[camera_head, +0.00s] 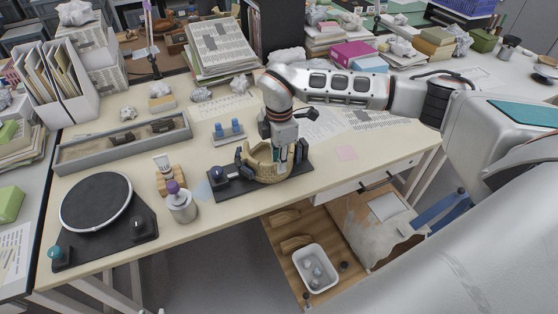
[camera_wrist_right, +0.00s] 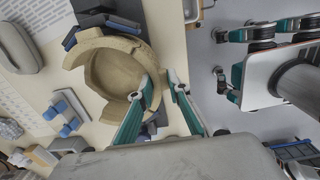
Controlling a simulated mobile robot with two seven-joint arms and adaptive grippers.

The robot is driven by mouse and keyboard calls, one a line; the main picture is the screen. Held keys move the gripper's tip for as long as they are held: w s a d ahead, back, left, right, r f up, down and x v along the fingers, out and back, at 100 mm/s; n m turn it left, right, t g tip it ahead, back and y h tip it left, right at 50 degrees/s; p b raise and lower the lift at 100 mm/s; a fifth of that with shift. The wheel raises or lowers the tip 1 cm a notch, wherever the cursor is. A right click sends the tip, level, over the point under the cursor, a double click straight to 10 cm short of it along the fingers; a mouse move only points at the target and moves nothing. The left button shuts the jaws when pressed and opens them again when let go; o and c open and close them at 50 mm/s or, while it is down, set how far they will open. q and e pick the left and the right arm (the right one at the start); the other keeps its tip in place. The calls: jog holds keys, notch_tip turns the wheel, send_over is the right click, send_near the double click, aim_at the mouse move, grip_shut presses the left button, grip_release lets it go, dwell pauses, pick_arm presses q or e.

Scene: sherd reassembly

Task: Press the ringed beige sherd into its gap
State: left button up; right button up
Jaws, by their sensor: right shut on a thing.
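The beige vessel (camera_head: 262,172) stands on a black base (camera_head: 228,188) near the front of the desk; in the right wrist view (camera_wrist_right: 112,48) it is a thick open ring. A break in its wall shows on the left of that view. My right gripper (camera_head: 284,155) reaches down at the vessel's right side. In the right wrist view its teal fingers (camera_wrist_right: 159,86) close on a beige piece at the vessel's wall, which I take as the sherd (camera_wrist_right: 154,84). The fingers hide much of it, and I cannot tell how it sits or see a ring mark. My left gripper is out of view.
A long grey tray (camera_head: 85,153) and a small stand with blue pads (camera_head: 228,132) lie behind. An open drawer with a white tub (camera_head: 317,269) is below the front edge.

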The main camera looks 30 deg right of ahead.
jog(key=shift+f, duration=0.1)
jog(key=o, duration=1)
notch_tip(320, 180, up, 12)
jog(key=shift+s, duration=0.1)
dwell(0.4)
